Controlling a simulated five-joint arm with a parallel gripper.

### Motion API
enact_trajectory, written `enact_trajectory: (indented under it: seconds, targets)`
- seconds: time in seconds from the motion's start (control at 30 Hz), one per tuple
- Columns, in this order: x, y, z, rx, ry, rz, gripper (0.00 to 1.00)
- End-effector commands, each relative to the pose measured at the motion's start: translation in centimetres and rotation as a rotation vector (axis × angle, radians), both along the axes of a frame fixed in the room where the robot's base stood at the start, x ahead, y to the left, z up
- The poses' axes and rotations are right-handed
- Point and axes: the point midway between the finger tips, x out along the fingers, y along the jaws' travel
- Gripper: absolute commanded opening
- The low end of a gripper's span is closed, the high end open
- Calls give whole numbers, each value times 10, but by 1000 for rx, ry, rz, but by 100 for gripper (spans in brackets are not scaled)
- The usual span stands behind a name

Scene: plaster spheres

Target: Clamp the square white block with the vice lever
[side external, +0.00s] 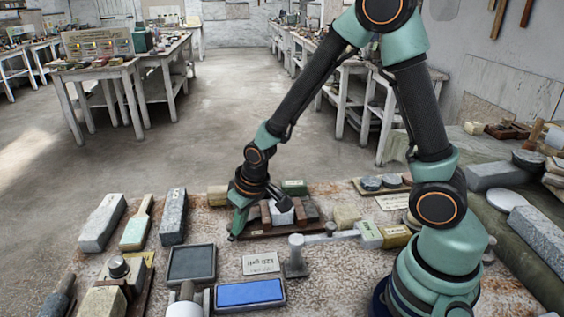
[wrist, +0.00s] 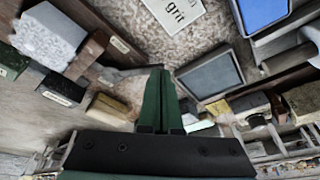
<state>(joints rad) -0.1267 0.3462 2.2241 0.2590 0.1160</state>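The square white block (side external: 281,214) sits between brown wooden jaws on a dark base in the side view. It shows at the upper left in the wrist view (wrist: 48,38), beside a brown jaw (wrist: 88,54). My gripper (side external: 236,228) is low at the left end of this vice. In the wrist view its green fingers (wrist: 160,74) lie together, with nothing clearly held between them. A grey piece (wrist: 118,76) reaches from the vice towards the fingertips; I cannot tell whether it is the lever or whether the fingers touch it.
A dark grey tray (side external: 191,263), a grit card (side external: 262,263) and a blue tray (side external: 250,292) lie in front of the vice. A pale bar on a post (side external: 325,238) stands to the right. Grey stone blocks (side external: 173,217) and a brush (side external: 136,225) lie to the left.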

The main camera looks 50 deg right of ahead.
Motion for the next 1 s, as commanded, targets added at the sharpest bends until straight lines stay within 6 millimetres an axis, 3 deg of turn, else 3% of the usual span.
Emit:
enact_trajectory:
  seconds: [0.13,0.5,1.0]
  targets:
    - [12,6,0,37,10,-104,0]
    - [42,13,0,36,10,-98,0]
    - [75,8,0,30,7,-100,0]
